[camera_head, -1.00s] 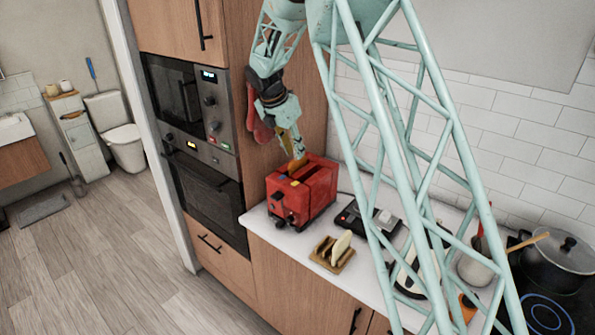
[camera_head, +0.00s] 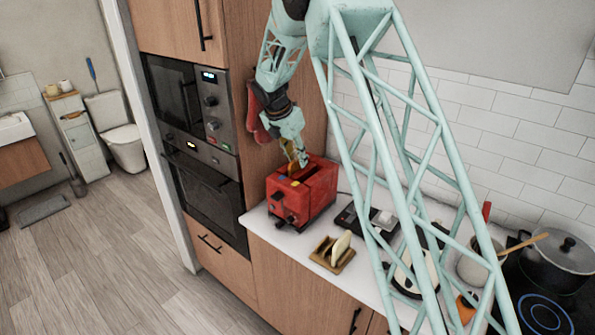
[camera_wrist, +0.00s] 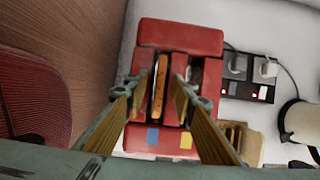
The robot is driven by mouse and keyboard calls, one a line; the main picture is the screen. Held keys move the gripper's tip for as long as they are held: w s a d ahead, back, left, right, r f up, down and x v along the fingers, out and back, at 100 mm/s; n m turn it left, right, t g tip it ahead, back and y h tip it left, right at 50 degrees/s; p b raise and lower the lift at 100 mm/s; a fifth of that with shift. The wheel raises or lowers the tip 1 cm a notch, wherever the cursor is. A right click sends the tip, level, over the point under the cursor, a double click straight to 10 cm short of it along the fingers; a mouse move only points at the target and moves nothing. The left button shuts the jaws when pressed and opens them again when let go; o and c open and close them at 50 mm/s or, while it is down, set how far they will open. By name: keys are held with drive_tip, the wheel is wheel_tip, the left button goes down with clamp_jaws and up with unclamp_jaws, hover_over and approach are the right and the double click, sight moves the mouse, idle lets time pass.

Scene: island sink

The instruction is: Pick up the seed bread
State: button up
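A brown slice of bread (camera_wrist: 158,88), which looks like the seed bread, stands on edge in one slot of the red toaster (camera_head: 318,195). The toaster also shows in the wrist view (camera_wrist: 180,38). My gripper (camera_wrist: 155,88) is open above the toaster, with one finger on each side of the slice. I see a gap between the slice and each finger; how deep the fingertips reach is unclear. In the head view my gripper (camera_head: 298,160) is over the toaster's top, and the bread is hard to make out there.
A wooden rack (camera_head: 325,255) holding a pale bread slice (camera_head: 341,244) stands in front of the toaster. A black power strip (camera_wrist: 248,80) lies to the right. A cooking pot (camera_head: 560,258) is at far right. A tall oven cabinet stands left of the toaster.

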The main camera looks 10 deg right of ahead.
drive_tip(key=shift+w+d+f, duration=0.1)
drive_tip(key=shift+f, duration=0.2)
idle(0.4)
clamp_jaws()
